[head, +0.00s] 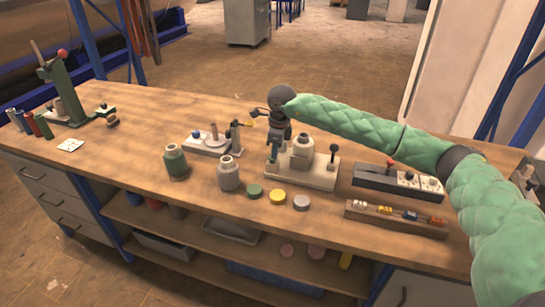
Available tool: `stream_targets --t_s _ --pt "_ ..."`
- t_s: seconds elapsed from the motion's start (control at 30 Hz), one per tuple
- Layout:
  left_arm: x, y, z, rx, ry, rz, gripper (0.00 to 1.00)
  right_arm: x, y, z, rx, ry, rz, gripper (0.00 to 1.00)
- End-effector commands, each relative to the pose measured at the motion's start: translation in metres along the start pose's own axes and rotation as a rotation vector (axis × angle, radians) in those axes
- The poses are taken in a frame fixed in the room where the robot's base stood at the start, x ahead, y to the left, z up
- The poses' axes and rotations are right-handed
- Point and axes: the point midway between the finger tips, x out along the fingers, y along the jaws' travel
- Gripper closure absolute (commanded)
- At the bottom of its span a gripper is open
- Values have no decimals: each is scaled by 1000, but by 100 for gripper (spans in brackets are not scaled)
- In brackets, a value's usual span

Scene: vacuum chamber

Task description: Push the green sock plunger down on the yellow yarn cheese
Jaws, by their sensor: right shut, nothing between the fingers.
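My right gripper (274,144) comes in from the right on a green quilted arm. It is shut and hangs over the left part of a pale-based bench device (316,181). A dark green upright part (271,164) of this device stands just below the gripper; whether they touch I cannot tell. No thing is clearly a sock plunger. A yellow disc (278,196) lies on the bench in front of the device, between a green disc (254,190) and a grey disc (302,202). I cannot tell whether it is the yarn cheese. My left gripper is not in view.
A green jar (175,161) and a grey jar (228,174) stand left of the discs. A small device (212,143) is behind them. A dark control box (397,183) and a wooden rack (396,219) are at right. A green press (58,89) stands far left. The left-middle bench is clear.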

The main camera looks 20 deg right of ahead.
Motion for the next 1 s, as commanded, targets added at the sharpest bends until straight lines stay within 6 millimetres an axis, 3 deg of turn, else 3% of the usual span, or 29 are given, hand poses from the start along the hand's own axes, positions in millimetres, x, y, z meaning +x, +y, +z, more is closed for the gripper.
stream_targets --t_s 0.27,0.57,0.87,1.0 --pt "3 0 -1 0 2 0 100 2 0 -3 1 1 0 100" --pt "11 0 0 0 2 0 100 -9 0 -30 1 1 0 100" --pt "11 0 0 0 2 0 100 -12 0 -29 0 0 0 100" --pt "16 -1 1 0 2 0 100 -22 -1 -29 0 -1 -2 100"
